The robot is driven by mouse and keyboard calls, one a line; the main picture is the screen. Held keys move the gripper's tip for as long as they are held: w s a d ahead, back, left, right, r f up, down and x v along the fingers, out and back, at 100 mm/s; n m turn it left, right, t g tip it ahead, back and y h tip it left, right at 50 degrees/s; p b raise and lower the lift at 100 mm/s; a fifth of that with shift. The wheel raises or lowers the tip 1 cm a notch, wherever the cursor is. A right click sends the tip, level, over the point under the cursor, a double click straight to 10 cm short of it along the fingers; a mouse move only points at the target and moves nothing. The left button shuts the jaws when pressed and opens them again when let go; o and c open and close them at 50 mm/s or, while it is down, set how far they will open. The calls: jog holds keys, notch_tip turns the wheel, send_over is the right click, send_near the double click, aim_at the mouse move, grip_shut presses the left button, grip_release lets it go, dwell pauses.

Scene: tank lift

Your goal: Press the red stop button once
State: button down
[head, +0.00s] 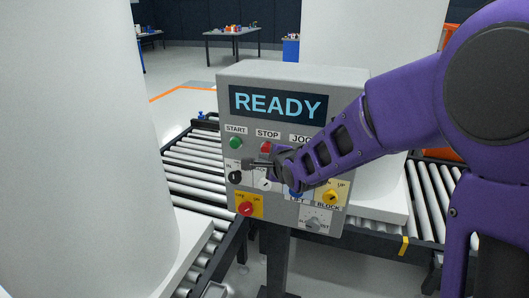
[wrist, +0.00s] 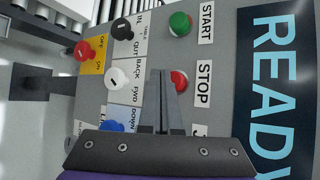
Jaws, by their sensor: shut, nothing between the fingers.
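The red stop button (head: 266,147) sits under the STOP label on the grey control panel (head: 300,76), right of the green start button (head: 236,142). In the wrist view the stop button (wrist: 181,79) shows just beside my fingertips, partly hidden by them. My gripper (head: 248,163) is shut and empty, in front of the panel and slightly below the stop button in the head view. In the wrist view its fingers (wrist: 160,76) lie together, between the stop button and the white knob. I cannot tell whether they touch the panel. The display (head: 278,103) reads READY.
Close around are a black knob (head: 235,177), a white knob (wrist: 117,77), a blue knob (wrist: 112,125), a red knob on yellow (head: 247,209) and a yellow knob (head: 330,196). White tanks (head: 75,140) and roller conveyors (head: 192,160) flank the panel.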

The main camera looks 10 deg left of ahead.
jog(key=s+b, duration=0.2)
jog(key=s, duration=0.4)
jog(key=shift+a, duration=0.2)
dwell(0.7)
